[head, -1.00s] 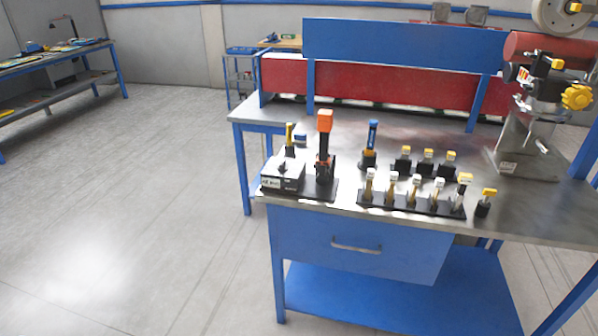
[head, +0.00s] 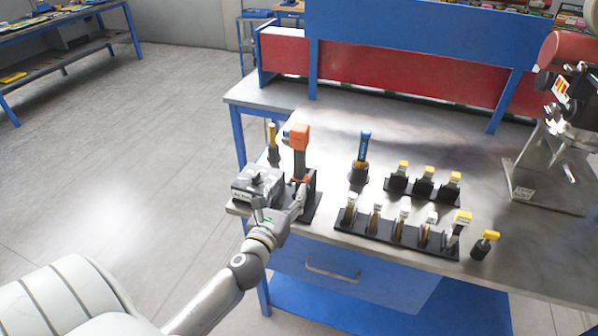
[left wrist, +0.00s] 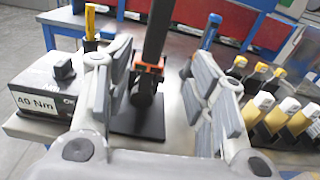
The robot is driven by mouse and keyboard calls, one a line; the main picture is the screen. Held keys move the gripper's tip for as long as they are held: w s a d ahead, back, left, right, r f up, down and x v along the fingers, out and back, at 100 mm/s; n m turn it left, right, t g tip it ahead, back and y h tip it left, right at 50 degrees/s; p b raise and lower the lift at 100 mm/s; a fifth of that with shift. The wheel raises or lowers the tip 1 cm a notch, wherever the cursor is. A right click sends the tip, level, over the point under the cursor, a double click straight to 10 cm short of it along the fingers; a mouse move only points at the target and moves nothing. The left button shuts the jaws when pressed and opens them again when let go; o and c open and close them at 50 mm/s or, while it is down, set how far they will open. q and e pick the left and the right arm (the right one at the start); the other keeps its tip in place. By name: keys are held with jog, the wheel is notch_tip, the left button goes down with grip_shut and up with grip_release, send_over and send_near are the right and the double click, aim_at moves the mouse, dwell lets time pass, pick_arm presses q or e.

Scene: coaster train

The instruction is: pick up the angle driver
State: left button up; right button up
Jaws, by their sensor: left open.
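The angle driver (head: 300,152), with an orange head on top and a dark body, stands upright in a black holder (head: 312,207) near the left front of the steel workbench. My left gripper (head: 279,203) is open at the bench's front edge, in front of the driver's holder. In the left wrist view the driver's dark body (left wrist: 156,38) shows between and beyond the two spread fingers (left wrist: 160,75), with an orange collar low on it. Its head is outside that view. No contact with the fingers shows. My right gripper is out of view.
A grey "40 Nm" box (head: 256,183) stands just left of the driver, close to the left finger. A yellow-topped tool (head: 273,140) is behind it. A blue-topped tool (head: 362,150) and racks of yellow- and white-capped pieces (head: 400,232) stand to the right.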

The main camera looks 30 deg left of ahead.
aim_at(298, 169)
pick_arm(q)
jog(key=x, duration=0.3)
jog(key=r+p+x, duration=0.1)
jog(key=x, duration=0.1)
jog(key=shift+w, duration=0.45)
jog(key=shift+w+a, duration=0.25)
jog(key=shift+w, duration=0.1)
jog(key=x, duration=0.2)
jog(key=p+x, duration=0.1)
jog(key=x, duration=0.1)
jog(key=shift+s+a+f, duration=0.1)
jog(key=shift+a, duration=0.15)
jog(key=shift+w, duration=0.3)
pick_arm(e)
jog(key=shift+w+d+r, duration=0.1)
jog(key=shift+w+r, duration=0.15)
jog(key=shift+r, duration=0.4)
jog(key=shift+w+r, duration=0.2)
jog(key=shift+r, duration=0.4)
